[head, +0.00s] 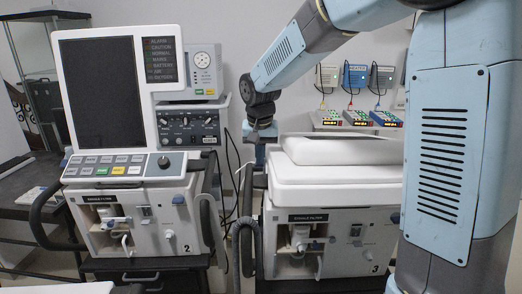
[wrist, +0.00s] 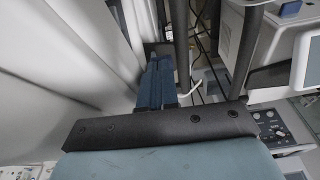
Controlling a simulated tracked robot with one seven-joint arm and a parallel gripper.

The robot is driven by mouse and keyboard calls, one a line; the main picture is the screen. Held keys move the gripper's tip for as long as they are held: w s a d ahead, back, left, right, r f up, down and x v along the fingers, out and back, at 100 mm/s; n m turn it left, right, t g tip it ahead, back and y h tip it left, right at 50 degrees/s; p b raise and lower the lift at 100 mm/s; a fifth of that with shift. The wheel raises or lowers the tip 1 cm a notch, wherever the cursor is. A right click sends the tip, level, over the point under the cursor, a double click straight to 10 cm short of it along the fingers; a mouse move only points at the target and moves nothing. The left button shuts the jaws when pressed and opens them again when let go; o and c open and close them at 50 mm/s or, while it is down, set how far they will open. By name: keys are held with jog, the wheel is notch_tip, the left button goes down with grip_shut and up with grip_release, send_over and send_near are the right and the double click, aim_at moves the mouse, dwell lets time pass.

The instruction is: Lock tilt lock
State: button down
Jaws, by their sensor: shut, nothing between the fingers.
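My gripper (head: 260,158) points down beside the left edge of ventilator 3 (head: 365,222). In the wrist view its blue fingers (wrist: 156,72) are together and empty. Their tips are in front of a small dark plate (wrist: 158,48), and I cannot tell whether they touch it. No part is clearly marked as the tilt lock. A blue knob (head: 395,218) is at the right of ventilator 3's front. Ventilator 2 (head: 135,205) has a similar blue knob (head: 178,200), and a blue part (wrist: 290,8) shows on its corner in the wrist view.
Black handles (head: 205,225) and (head: 243,245) stand in the narrow gap between the ventilators, with loose cables (head: 228,190) behind. Ventilator 2 carries a tilted-up screen (head: 102,90). Ventilator 3 has a white top (head: 340,172). Small colored devices (head: 356,117) sit on a shelf at the back.

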jog(key=shift+s+f, duration=0.35)
jog(key=shift+f, duration=0.2)
jog(key=shift+r, duration=0.15)
dwell(0.4)
jog(key=shift+r, duration=0.65)
jog(key=s+r, duration=0.5)
jog(key=r, duration=0.7)
jog(key=shift+a+r, duration=0.2)
